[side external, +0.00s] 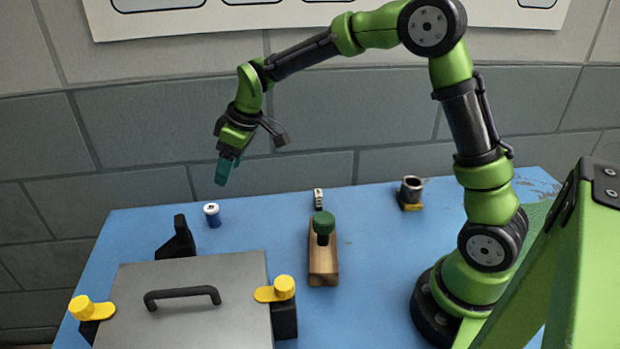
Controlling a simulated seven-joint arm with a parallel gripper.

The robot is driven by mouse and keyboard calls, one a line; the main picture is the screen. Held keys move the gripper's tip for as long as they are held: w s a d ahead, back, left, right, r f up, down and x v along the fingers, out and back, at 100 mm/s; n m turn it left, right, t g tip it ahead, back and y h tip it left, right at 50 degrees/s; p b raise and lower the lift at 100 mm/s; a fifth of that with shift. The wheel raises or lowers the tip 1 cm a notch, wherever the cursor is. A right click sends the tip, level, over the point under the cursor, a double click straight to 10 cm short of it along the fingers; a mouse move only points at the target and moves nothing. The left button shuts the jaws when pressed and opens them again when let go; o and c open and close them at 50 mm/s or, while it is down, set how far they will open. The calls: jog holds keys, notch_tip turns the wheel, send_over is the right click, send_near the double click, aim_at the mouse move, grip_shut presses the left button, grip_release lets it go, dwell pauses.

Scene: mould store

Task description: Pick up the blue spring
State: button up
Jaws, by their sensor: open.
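My gripper (225,172) has teal fingers that point down. It hangs above the table, higher than the blue piece and slightly right of it, clear of it. My gripper is open, and I see nothing held between its fingers.
A grey lidded box (205,310) with yellow clamps fills the front left. A wooden block with a green knob (323,262) stands mid-table, a small pale piece (319,199) behind it. A metal cup on a yellow base (411,192) stands back right. Bare blue table (370,260) lies between.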

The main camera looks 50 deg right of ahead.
aim_at(211, 207)
jog(key=shift+n+t, duration=0.3)
jog(key=shift+n, duration=0.4)
jog(key=x, duration=1.6)
jog(key=shift+w+a+r, duration=0.15)
jog(key=shift+w+r, duration=0.05)
jog(key=shift+w, duration=0.2)
jog(key=c, duration=1.1)
